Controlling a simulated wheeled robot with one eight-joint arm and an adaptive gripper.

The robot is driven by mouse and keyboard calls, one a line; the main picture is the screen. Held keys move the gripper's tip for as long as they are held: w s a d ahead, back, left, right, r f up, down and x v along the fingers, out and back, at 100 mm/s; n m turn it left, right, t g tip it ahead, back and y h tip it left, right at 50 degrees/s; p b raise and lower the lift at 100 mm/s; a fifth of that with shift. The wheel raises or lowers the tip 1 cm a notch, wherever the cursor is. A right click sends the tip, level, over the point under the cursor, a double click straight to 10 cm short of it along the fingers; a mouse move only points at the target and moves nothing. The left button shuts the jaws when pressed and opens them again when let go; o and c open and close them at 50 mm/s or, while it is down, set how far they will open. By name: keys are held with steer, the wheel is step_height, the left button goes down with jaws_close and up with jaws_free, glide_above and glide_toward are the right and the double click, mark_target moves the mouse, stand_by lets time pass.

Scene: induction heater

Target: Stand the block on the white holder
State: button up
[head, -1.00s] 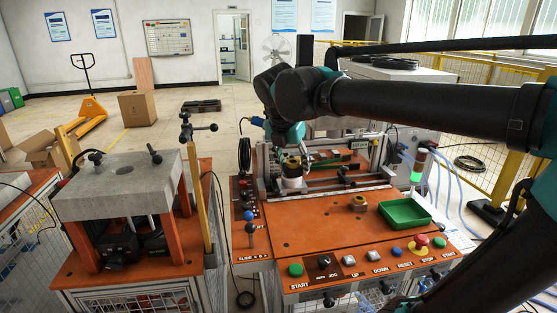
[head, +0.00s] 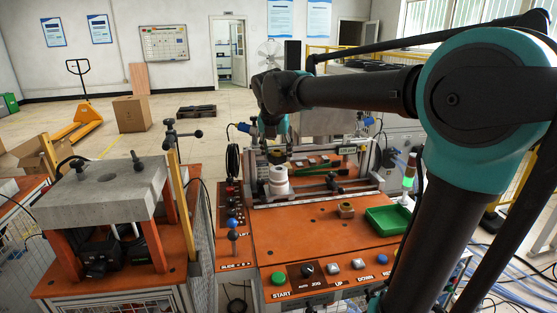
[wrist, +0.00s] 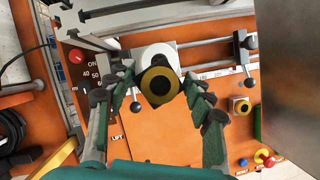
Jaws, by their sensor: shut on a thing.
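The block is a brass-coloured piece with a dark round centre (wrist: 160,85), seen from above between the fingers of my gripper (wrist: 160,88) in the wrist view. My gripper is shut on it. The white holder (wrist: 155,50) shows partly behind the block in that view, with the rest hidden by the block. In the head view the white holder (head: 279,183) stands as a short white cylinder on the machine, and my gripper (head: 277,155) is right above it. I cannot tell whether block and holder touch.
A second brass-coloured block (head: 346,210) sits on the orange bench top (head: 300,235), left of a green tray (head: 388,220). A rail with a black clamp lever (head: 332,182) runs beside the holder. Control buttons line the front edge. The middle of the bench is clear.

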mark_target(279, 156)
steer(key=shift+w+d, duration=0.2)
steer(key=shift+w, duration=0.7)
steer(key=x, duration=0.2)
steer(key=shift+f, duration=0.85)
steer(key=shift+f, duration=0.1)
steer(key=o, duration=1.5)
steer(key=v, duration=1.2)
steer(key=shift+w, duration=0.1)
